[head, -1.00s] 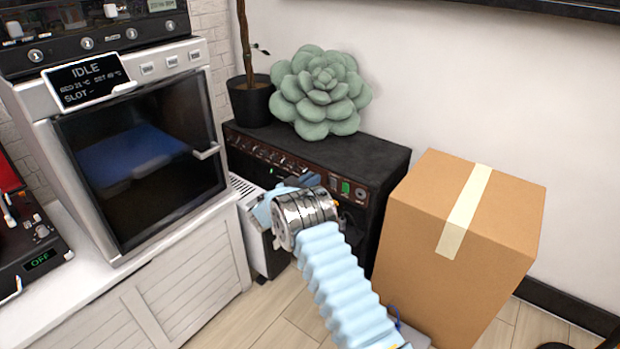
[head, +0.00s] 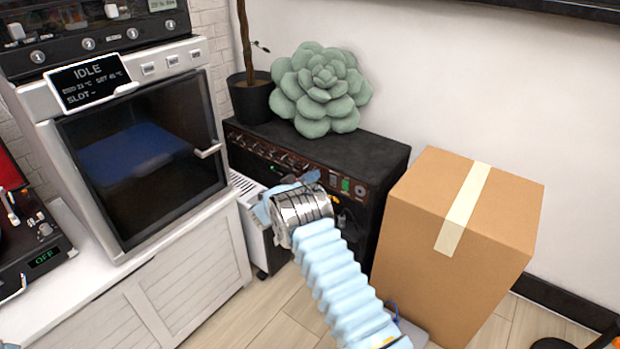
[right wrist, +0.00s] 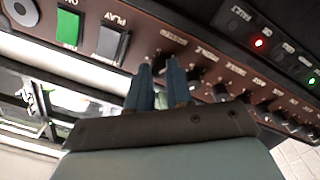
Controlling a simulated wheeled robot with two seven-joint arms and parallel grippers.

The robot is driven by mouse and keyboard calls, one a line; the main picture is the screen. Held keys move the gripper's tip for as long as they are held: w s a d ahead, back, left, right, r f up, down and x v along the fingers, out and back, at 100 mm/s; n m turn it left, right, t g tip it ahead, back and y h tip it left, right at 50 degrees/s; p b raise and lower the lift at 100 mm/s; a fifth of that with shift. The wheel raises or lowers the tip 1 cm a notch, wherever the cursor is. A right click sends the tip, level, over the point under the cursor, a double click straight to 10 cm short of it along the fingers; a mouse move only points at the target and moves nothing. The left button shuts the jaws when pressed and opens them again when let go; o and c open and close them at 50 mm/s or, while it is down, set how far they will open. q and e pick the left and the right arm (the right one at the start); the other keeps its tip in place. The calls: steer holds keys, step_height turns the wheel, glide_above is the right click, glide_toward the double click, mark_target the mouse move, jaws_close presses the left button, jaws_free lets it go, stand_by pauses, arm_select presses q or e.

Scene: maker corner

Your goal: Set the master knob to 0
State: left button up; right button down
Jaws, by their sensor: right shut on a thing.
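The black amplifier (head: 385,155) stands on the floor against the wall, with a row of knobs along its brown front panel. My right gripper (head: 310,178) is at the right part of this panel, near the lit green switch (head: 345,186). In the right wrist view, the blue fingers of my right gripper (right wrist: 158,68) are shut on a dark knob (right wrist: 159,62), the first beside the grey PLAY switch (right wrist: 113,42). Its small label is too blurred to read for certain, and the fingers hide most of the knob, so its setting cannot be told.
A cardboard box (head: 410,235) stands close to the amplifier's right. A succulent cushion (head: 322,92) and a potted plant (head: 251,98) sit on top. A white cabinet with an oven-like machine (head: 140,165) is at the left. More knobs (right wrist: 272,105) lie close to the fingers.

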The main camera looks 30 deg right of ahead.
steer(key=shift+a+f, duration=0.1)
steer(key=shift+f, duration=0.05)
steer(key=c, duration=1)
jaws_free()
steer(key=v, duration=1.3)
steer(key=shift+s+a, duration=0.15)
steer(key=shift+a, duration=0.2)
